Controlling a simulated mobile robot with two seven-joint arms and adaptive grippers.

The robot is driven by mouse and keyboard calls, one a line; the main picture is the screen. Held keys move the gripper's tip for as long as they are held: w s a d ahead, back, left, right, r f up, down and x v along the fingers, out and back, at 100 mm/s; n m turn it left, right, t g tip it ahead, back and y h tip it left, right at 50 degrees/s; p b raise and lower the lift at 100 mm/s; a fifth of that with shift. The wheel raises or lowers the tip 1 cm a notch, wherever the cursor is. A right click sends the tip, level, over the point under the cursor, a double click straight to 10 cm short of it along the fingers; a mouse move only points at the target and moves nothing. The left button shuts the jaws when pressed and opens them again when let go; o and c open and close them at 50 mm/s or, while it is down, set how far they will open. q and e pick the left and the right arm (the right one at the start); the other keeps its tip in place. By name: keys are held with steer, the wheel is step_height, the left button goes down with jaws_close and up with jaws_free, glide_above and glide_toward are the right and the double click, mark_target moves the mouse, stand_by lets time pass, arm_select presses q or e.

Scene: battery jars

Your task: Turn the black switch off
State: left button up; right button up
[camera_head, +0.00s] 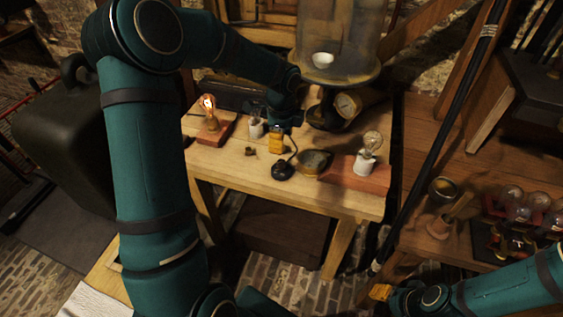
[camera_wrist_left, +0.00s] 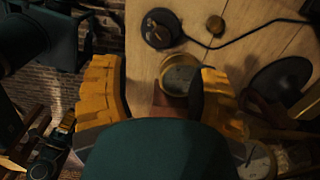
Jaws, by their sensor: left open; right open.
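The black switch (camera_head: 283,170) is a small round black piece with a cable on the wooden table, near its front edge. It also shows at the top of the left wrist view (camera_wrist_left: 160,28). My left gripper (camera_head: 277,141) has yellow fingers and hangs over the table, just behind the switch in the head view. In the left wrist view its fingers (camera_wrist_left: 162,75) stand wide apart with nothing held between them. The switch lies beyond the fingertips, apart from them. The switch's lever position is too small to tell. My right gripper (camera_head: 380,291) is at the lower right, away from the table.
A lit bulb (camera_head: 208,104) stands at the table's left, an unlit-looking bulb (camera_head: 371,140) at the right. A round dish (camera_head: 314,160) sits beside the switch. Several bulbs (camera_head: 515,205) fill the right bench.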

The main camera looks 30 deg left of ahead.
mark_target(281, 161)
arm_select(q)
step_height(281, 161, down, 10)
steer(key=shift+r+b, duration=0.15)
steer(key=shift+b, duration=0.8)
jaws_close()
